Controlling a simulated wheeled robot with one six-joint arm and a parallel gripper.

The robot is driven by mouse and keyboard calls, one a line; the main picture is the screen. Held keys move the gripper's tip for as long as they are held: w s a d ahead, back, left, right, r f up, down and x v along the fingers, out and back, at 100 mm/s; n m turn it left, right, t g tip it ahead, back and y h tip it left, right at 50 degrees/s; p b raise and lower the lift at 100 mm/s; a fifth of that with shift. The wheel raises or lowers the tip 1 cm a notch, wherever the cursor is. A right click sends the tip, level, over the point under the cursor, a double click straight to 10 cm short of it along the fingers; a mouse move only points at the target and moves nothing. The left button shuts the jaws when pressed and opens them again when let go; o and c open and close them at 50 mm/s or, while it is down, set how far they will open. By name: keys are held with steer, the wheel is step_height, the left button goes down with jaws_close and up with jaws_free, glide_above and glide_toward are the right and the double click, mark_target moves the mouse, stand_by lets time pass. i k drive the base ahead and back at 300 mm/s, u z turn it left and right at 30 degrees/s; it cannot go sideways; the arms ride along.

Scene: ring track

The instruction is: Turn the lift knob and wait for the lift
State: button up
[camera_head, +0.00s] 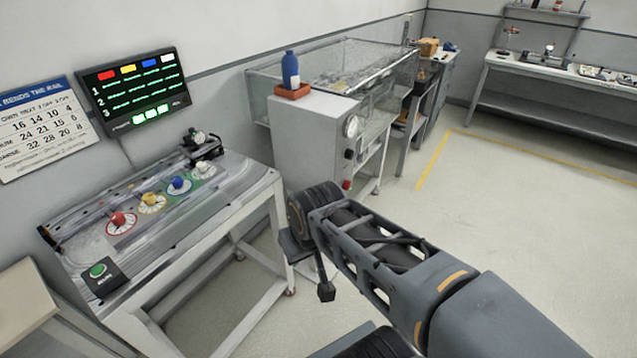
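A metal bench (150,220) on the left carries a row of knobs on round dials: a red knob (118,219), a yellow knob (150,199), a blue knob (178,183) and a white knob (202,168). No label that I can read marks any of them as the lift knob. A grey cabinet (313,130) behind it has a round gauge (351,125), a dark knob (349,154) and a red knob (346,185). My gripper (322,281) hangs right of the bench, apart from the knobs. Its fingers are partly hidden, so its opening is unclear.
A box with a green button (98,270) sits at the bench's front left corner. A lit screen (135,90) and a number chart (42,128) are on the wall. A glass tank (335,65) adjoins the cabinet. Open floor (500,220) lies to the right.

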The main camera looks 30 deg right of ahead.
mark_target(346, 185)
steer(key=u, duration=0.1)
steer(key=i, duration=0.7)
steer(key=z, duration=0.8)
steer(key=i, duration=0.35)
steer(key=z, duration=0.4)
